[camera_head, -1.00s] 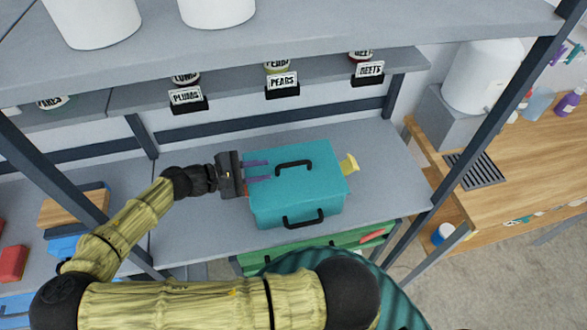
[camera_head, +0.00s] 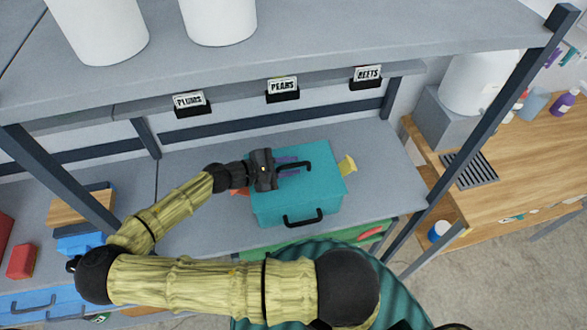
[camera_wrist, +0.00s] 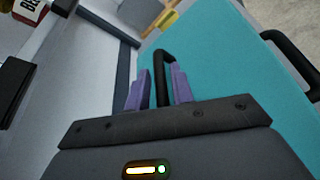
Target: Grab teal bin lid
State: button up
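The teal bin (camera_head: 335,207) stands on the grey shelf with its teal lid (camera_head: 322,153) on top. The lid has a black handle (camera_head: 306,164), which also shows in the wrist view (camera_wrist: 161,60). A second black handle (camera_head: 304,219) is on the bin's front. My gripper (camera_head: 292,166) is over the lid from the left, its purple fingers apart. In the wrist view the fingers (camera_wrist: 158,88) stand on either side of the near part of the lid handle, with a gap visible. Part of the lid is hidden behind my gripper.
A yellow object (camera_head: 348,165) sticks out at the bin's right side. Labelled holders (camera_head: 283,90) hang from the shelf edge above. A dark shelf post (camera_head: 487,110) rises at the right. Shelf surface (camera_head: 385,165) right of the bin is free.

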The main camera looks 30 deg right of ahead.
jog(key=shift+d+f, duration=0.3)
jog(key=shift+d, duration=0.35)
jog(key=shift+s, duration=0.1)
grip_shut()
jog(key=shift+r, duration=0.15)
notch_tip(320, 180, up, 10)
jog(key=shift+f+b, duration=0.1)
jog(key=shift+b, duration=1)
